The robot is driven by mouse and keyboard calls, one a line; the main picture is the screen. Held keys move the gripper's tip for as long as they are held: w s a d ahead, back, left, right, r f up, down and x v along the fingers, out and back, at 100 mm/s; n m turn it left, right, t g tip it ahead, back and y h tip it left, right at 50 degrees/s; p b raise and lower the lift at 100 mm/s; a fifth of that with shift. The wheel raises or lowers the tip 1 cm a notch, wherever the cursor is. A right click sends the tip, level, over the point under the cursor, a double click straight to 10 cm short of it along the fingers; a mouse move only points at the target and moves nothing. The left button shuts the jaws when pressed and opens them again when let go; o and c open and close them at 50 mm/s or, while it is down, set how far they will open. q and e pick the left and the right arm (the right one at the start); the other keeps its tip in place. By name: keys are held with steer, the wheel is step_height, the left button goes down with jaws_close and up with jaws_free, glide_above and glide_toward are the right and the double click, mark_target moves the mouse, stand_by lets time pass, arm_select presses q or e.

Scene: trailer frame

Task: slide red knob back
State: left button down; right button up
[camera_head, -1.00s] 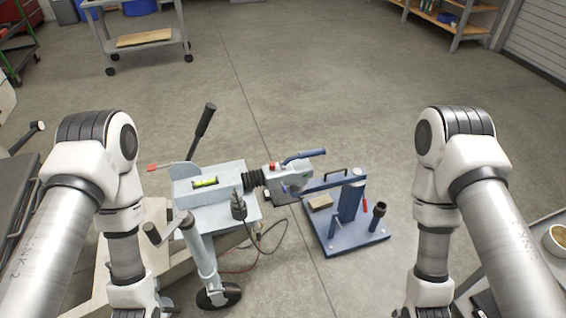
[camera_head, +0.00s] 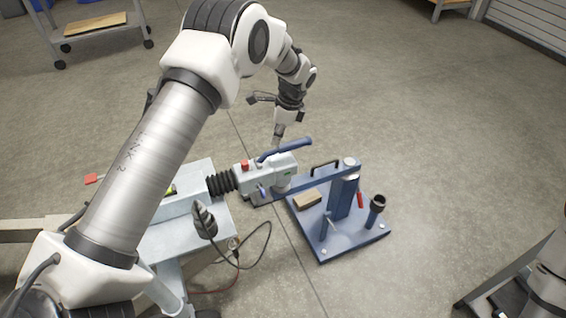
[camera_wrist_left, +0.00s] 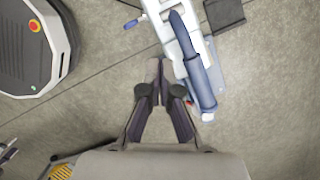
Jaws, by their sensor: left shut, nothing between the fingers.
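My left gripper (camera_head: 276,141) points down at the far side of the coupling, beyond the blue handle. In the left wrist view its fingers (camera_wrist_left: 158,70) are shut and empty, beside the coupling. I cannot make out the red knob clearly in that view. My right gripper is out of view.
A blue stand (camera_head: 345,205) with a wooden block (camera_head: 307,199) and a red-handled lever stands right of the coupling. The light grey trailer frame (camera_head: 190,230) and loose cables are at the left. Open concrete floor lies beyond and to the right.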

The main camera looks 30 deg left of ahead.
arm_select(q)
steer(key=shift+s+a, duration=0.1)
steer(key=shift+s, duration=0.05)
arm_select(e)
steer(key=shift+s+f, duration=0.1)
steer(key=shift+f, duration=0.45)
arm_select(q)
steer(key=b, duration=0.2)
glide_toward(253, 169)
steer(key=f, duration=0.2)
steer(key=d+f, duration=0.2)
steer(key=f, duration=0.1)
steer(key=shift+w+d+f, duration=0.15)
steer(key=shift+w+f, duration=0.2)
steer(key=shift+f, duration=0.05)
steer(key=a, duration=0.1)
steer(key=s+a, duration=0.1)
steer(key=a, duration=0.1)
steer(key=shift+s+a+r, duration=0.15)
steer(key=shift+s, duration=0.05)
steer(key=shift+s+a, duration=0.1)
steer(key=shift+a, duration=0.1)
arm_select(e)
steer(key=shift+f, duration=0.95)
